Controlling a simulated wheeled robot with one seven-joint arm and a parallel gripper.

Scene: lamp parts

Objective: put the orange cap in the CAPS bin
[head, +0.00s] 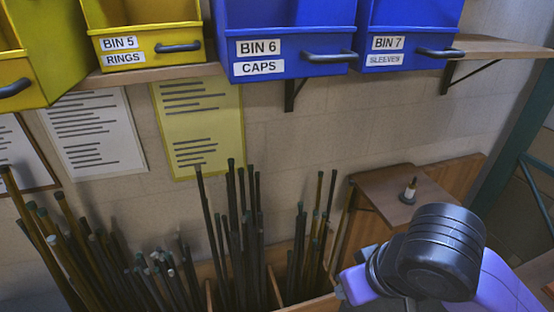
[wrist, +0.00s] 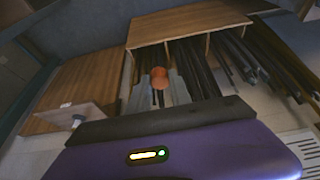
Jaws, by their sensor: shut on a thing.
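The orange cap (wrist: 159,73) shows in the wrist view between the two grey fingers of my gripper (wrist: 159,84), which is shut on it. The cap does not show in the head view. The CAPS bin (head: 282,16) is the blue bin labelled BIN 6 at the top middle of the head view, on a wall shelf, with a handle on its front. Its inside floor is out of sight. My arm shows at the lower right of the head view, below and right of that bin; my gripper's fingers are not seen there.
A yellow RINGS bin (head: 142,35) stands left of the CAPS bin and a blue SLEEVES bin (head: 408,30) right of it. Below the shelf (head: 160,75), upright dark rods (head: 240,230) fill a divided wooden rack. A small wooden ledge (head: 385,190) holds a small dark object (head: 408,191).

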